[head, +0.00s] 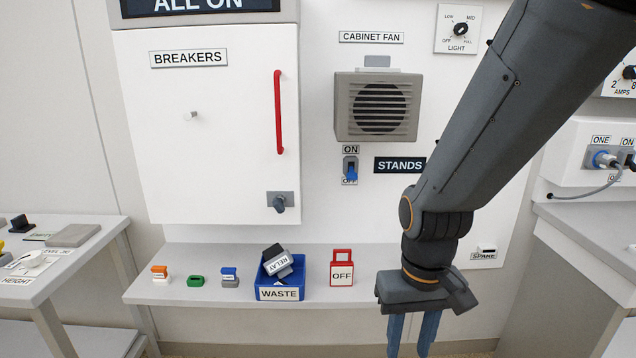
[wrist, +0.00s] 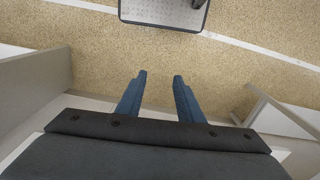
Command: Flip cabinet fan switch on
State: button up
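The cabinet fan switch (head: 350,169) is a small blue toggle on a grey plate, on the white wall panel below the fan grille. An ON label (head: 350,150) is above it and an OFF label is below, partly covered by the lever. The blue lever points down, toward OFF. The cabinet fan (head: 377,106) is a grey-beige slatted box under a CABINET FAN sign (head: 371,37). My gripper (head: 411,345) hangs below and right of the switch, fingers down. In the wrist view its blue fingers (wrist: 159,85) are apart with nothing between them.
A white breaker cabinet (head: 200,120) with a red handle (head: 279,112) is left of the fan. A shelf below holds a blue WASTE bin (head: 279,278), a red OFF tag (head: 342,268) and small coloured blocks. A STANDS sign (head: 400,165) is right of the switch. The wrist view shows speckled floor.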

aim_at(352, 175)
jog(key=k, duration=1.3)
jog(key=u, duration=0.65)
jog(key=i, duration=0.55)
jog(key=u, duration=0.8)
jog(key=i, duration=0.65)
jog(key=z, duration=0.9)
jog(key=i, duration=1.05)
jog(key=z, duration=0.25)
